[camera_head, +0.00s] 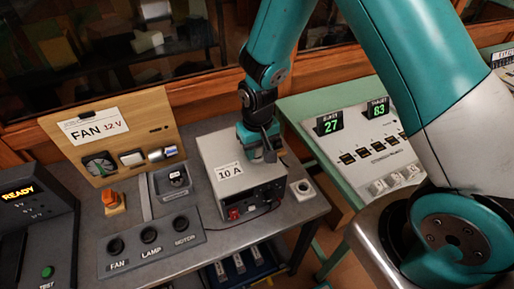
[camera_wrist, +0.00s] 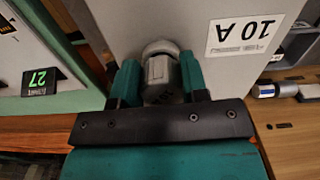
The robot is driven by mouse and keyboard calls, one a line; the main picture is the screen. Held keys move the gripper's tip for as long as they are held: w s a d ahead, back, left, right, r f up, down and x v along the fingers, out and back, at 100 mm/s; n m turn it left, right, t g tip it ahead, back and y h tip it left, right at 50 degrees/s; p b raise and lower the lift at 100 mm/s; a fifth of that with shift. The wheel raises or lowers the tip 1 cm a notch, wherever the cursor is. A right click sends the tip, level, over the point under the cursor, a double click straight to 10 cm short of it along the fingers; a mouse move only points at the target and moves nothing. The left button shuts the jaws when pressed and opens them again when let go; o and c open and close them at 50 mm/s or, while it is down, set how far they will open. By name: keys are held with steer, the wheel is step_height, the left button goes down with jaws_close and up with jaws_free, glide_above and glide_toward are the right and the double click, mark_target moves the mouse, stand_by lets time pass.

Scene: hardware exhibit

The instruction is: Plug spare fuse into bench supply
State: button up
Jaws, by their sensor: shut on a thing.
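The bench supply (camera_head: 217,150) is a pale grey box with a "10 A" label on its top and dark controls on its front. My gripper (camera_head: 263,152) is over the right part of its top, pointing down. In the wrist view my gripper (camera_wrist: 158,80) has its two teal fingers shut on a short grey metallic cylinder, which looks like the spare fuse (camera_wrist: 159,72). The supply's top (camera_wrist: 125,20) lies just beyond the cylinder's far end. I cannot tell whether that end is in a socket or only close to the surface. The fuse is hidden in the head view.
A small white block with a dark round hole (camera_head: 302,188) stands right of the supply. Left are a grey tray (camera_head: 172,183), an orange switch (camera_head: 113,202), a FAN board (camera_head: 110,140) and a FAN/LAMP/MOTOR socket panel (camera_head: 150,247). A green table with displays (camera_head: 350,125) stands right.

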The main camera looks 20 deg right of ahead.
steer(key=shift+f, duration=0.25)
steer(key=o, duration=1.5)
steer(key=shift+c, duration=0.2)
steer(key=shift+r, duration=0.15)
steer(key=shift+r+p, duration=2.6)
steer(key=shift+r, duration=0.75)
